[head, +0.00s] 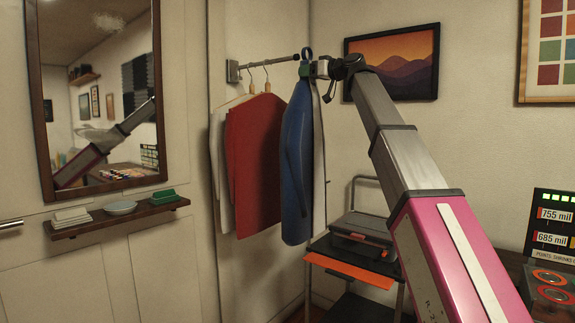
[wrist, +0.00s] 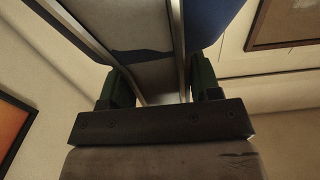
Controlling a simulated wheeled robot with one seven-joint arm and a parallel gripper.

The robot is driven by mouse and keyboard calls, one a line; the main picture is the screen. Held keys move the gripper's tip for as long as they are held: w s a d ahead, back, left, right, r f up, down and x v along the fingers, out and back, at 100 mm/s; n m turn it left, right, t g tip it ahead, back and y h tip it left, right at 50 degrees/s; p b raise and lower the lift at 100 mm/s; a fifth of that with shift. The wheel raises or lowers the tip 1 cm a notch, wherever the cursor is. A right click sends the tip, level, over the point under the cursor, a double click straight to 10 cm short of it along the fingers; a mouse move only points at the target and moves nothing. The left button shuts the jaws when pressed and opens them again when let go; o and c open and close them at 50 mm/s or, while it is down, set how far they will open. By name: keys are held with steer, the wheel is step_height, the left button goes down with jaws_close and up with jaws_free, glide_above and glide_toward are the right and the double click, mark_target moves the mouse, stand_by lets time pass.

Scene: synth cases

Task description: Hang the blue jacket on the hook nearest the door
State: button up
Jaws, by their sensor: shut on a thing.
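The blue jacket (head: 297,165) hangs down below my gripper (head: 306,69) in the head view, with a dark blue loop above the green fingers. My gripper is shut on the jacket's top, beside the free end of a wall rail (head: 268,63). I cannot tell whether the loop is around the rail's end or only beside it. In the wrist view, my gripper's green fingers (wrist: 160,78) stand on either side of a grey piece, with blue cloth of the jacket (wrist: 208,22) beyond. No separate hooks show; the door (head: 100,270) is at the left.
A red garment (head: 255,160) and a white garment (head: 218,165) hang on the rail left of the jacket. A pale garment edge (head: 319,170) shows behind it. A mirror (head: 47,100) and small shelf (head: 118,216) are on the door. A cart (head: 362,238) stands below right.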

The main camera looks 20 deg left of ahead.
steer(key=shift+v, duration=0.95)
steer(key=shift+s, duration=0.1)
